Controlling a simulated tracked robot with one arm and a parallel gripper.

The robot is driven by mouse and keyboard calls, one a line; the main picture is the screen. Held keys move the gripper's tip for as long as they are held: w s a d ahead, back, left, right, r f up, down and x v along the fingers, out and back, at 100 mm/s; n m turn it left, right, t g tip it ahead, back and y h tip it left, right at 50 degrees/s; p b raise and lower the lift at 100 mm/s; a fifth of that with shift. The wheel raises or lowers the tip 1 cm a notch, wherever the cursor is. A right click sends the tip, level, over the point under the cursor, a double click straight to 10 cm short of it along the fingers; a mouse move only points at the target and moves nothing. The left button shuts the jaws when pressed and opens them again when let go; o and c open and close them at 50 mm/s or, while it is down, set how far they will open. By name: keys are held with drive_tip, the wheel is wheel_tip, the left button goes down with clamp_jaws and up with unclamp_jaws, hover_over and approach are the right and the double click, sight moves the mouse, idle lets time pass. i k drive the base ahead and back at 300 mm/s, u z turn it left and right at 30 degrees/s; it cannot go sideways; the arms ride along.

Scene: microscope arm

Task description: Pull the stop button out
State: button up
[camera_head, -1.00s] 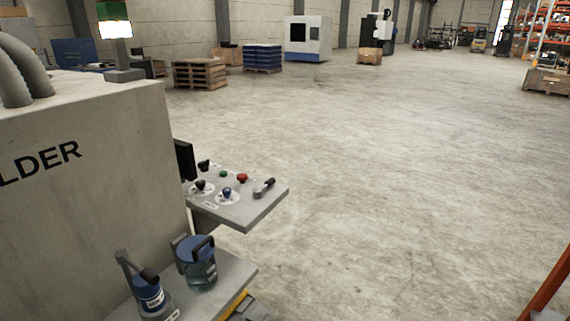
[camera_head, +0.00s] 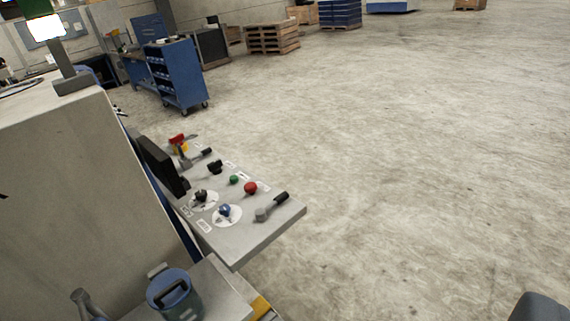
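A grey control panel (camera_head: 255,237) juts out from the machine at lower left centre. A red round button (camera_head: 250,188) sits on it, between a small green button (camera_head: 234,179) and a lever with a black grip (camera_head: 272,206). Farther back on the panel is a red-topped part with yellow below it (camera_head: 178,140), partly hidden and too small to make out. I cannot tell which of the two red parts is the stop button, or whether either is pressed in. My gripper is not in view.
A dark screen (camera_head: 163,167) stands on the panel's left side, beside the machine's grey housing (camera_head: 75,180). A blue-lidded container (camera_head: 175,293) stands on a lower ledge. A dark rounded shape (camera_head: 538,307) enters at bottom right. Floor right of the panel is clear.

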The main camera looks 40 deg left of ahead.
sight(251, 188)
drive_tip(key=u, duration=0.4)
drive_tip(key=i, duration=1.25)
drive_tip(key=u, duration=0.85)
drive_tip(key=i, duration=0.35)
drive_tip(key=u, duration=0.2)
drive_tip(key=k, duration=0.8)
drive_tip(key=u, duration=0.2)
drive_tip(key=i, duration=0.8)
drive_tip(key=z, duration=0.1)
